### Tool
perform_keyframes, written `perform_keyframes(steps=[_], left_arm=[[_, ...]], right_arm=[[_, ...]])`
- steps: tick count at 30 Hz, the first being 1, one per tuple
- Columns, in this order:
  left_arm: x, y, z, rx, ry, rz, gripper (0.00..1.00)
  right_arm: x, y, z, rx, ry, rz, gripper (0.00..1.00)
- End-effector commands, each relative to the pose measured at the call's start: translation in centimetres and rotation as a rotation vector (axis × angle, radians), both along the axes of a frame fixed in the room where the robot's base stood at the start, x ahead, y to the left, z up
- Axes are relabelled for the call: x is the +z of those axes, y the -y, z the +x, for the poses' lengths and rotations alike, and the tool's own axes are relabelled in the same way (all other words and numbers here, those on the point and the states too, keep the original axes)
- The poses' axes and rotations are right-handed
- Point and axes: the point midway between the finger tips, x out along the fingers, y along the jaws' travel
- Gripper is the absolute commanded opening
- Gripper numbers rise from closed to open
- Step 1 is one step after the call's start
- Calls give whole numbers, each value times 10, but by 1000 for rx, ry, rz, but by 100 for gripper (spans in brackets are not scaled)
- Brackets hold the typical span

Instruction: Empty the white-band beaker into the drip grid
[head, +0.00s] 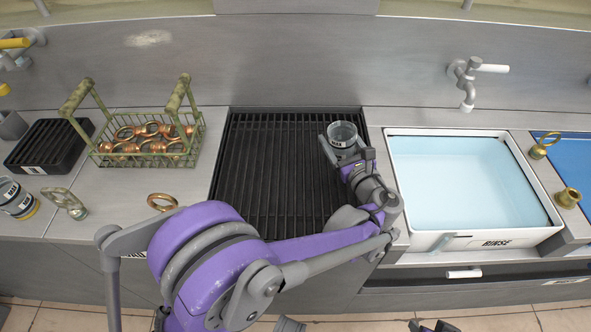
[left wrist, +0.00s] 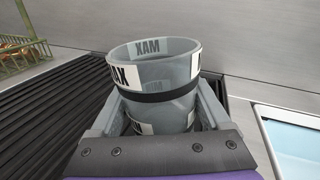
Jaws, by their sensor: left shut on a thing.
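My left gripper (head: 345,150) is shut on a clear grey beaker (head: 342,134) and holds it upright or nearly so over the right part of the black drip grid (head: 270,165). In the left wrist view the beaker (left wrist: 155,75) has white patches marked MAX and a black band, with a gripper finger on either side. I cannot tell whether anything is in it. Another beaker (head: 14,198) with a white label and a yellow base is at the far left.
A wire basket (head: 105,158) of copper rings stands left of the grid, with a loose ring (head: 162,201) in front. A white rinse tub (head: 548,235) of pale blue liquid is to the right, below a tap (head: 467,85). A small black rack (head: 48,143) is far left.

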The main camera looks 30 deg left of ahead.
Motion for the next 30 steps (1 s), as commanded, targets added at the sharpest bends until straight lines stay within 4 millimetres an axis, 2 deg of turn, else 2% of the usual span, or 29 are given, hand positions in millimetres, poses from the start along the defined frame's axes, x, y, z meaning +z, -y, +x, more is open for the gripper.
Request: perform_keyframes(steps=[8, 22, 30], left_arm=[[3, 0, 0, 0, 1, -1, 12], [56, 0, 0, 0, 2, -2, 12], [60, 0, 0, 0, 1, -2, 12]], right_arm=[[3, 0, 0, 0, 1, 0, 50], [45, 0, -1, 0, 16, 0, 50], [48, 0, -1, 0, 16, 0, 50]])
